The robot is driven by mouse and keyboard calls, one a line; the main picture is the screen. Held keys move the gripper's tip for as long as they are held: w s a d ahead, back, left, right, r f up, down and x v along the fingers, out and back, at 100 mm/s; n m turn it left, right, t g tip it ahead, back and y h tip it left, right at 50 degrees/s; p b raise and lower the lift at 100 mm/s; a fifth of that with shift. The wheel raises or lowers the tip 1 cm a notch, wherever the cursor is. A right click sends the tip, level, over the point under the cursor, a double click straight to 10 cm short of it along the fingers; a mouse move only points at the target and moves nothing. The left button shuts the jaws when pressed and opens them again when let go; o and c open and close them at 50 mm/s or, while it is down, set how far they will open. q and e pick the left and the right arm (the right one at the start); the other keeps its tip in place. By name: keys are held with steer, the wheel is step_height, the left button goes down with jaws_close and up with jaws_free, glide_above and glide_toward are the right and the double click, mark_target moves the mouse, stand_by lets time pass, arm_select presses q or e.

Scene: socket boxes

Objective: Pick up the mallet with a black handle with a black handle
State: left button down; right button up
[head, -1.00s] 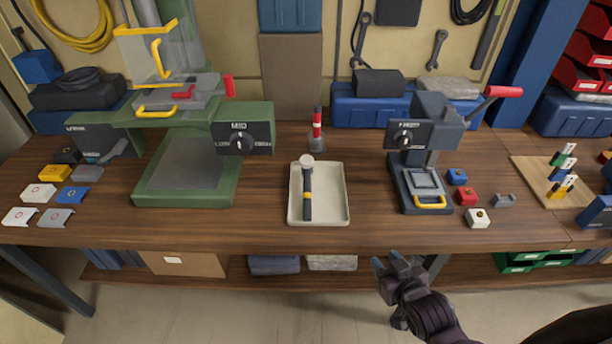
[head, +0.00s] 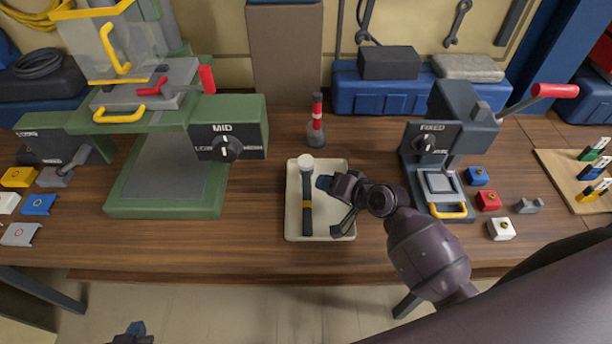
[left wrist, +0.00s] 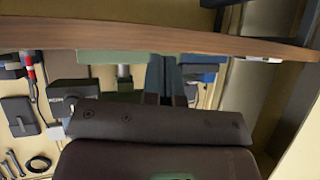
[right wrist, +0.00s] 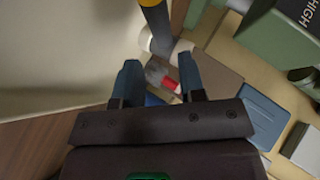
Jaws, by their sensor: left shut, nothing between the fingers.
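The mallet (head: 307,205) lies in a cream tray (head: 292,225) on the workbench, its pale head (head: 305,163) toward the back. It has a black handle with a yellow band. My right gripper (head: 331,207) is open and empty over the tray's right side, its fingers spread toward the handle. In the right wrist view the mallet's handle (right wrist: 156,22) and white head lie beyond the two spread fingers (right wrist: 159,80). My left gripper (head: 136,328) is low at the bottom edge of the head view, in front of the bench. Its fingers are together in the left wrist view (left wrist: 166,75).
A green press (head: 160,195) stands left of the tray and a dark press with a red-handled lever (head: 440,165) stands right. Small coloured parts lie at both sides. The bench front before the tray is clear.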

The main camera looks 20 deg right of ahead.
mark_target(310, 181)
steer(key=shift+x, duration=2.8)
steer(key=shift+a+r, duration=0.1)
steer(key=shift+a, duration=0.05)
steer(key=shift+r, duration=0.1)
jaws_close()
